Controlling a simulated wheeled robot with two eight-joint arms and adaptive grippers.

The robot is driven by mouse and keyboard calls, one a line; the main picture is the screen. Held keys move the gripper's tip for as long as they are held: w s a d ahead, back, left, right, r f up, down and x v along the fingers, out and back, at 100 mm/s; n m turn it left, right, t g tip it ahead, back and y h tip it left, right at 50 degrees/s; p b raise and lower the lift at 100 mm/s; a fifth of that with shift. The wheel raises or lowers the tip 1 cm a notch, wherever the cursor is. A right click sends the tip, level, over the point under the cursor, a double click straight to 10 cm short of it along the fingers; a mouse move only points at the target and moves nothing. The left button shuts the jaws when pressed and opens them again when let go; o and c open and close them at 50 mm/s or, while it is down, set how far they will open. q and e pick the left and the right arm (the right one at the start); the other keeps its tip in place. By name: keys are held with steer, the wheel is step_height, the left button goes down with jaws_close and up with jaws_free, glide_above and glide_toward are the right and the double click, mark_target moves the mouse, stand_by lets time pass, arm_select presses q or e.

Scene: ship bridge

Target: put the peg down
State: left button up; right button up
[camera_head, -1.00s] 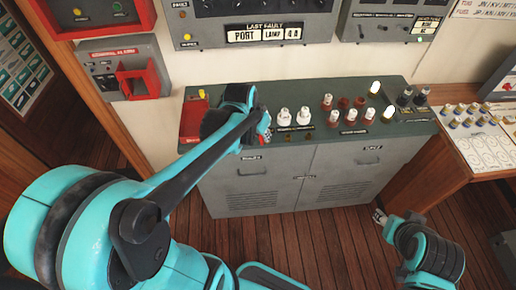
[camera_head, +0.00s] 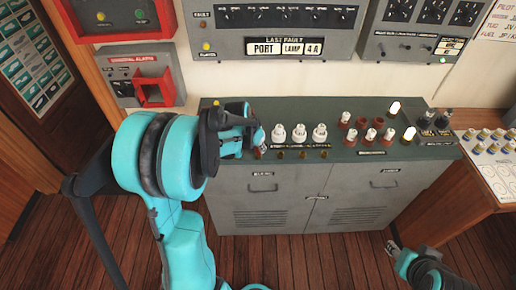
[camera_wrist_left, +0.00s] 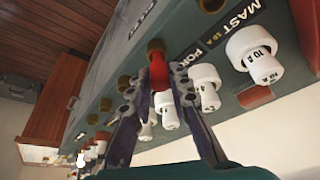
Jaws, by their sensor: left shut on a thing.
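My left gripper (camera_head: 260,139) is over the left end of the grey console's green top (camera_head: 345,150), beside the white fuse caps (camera_head: 299,133). In the left wrist view its fingers (camera_wrist_left: 157,82) are shut on a small red peg (camera_wrist_left: 158,73). A brass knob (camera_wrist_left: 155,45) appears right at the peg's far end; I cannot tell whether they touch. In the head view the peg is mostly hidden by the gripper. My right gripper (camera_head: 391,247) is low at the lower right, in front of the console, too small to read.
Red-brown sockets (camera_head: 364,122), some with white caps, and black knobs (camera_head: 442,119) stand further right on the top. A row of brass knobs (camera_head: 304,155) runs along the front edge. A fault panel (camera_head: 285,45) hangs on the wall behind.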

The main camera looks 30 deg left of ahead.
arm_select(q)
steer(key=shift+f, duration=0.3)
steer(key=o, duration=0.7)
steer(key=shift+o, duration=0.2)
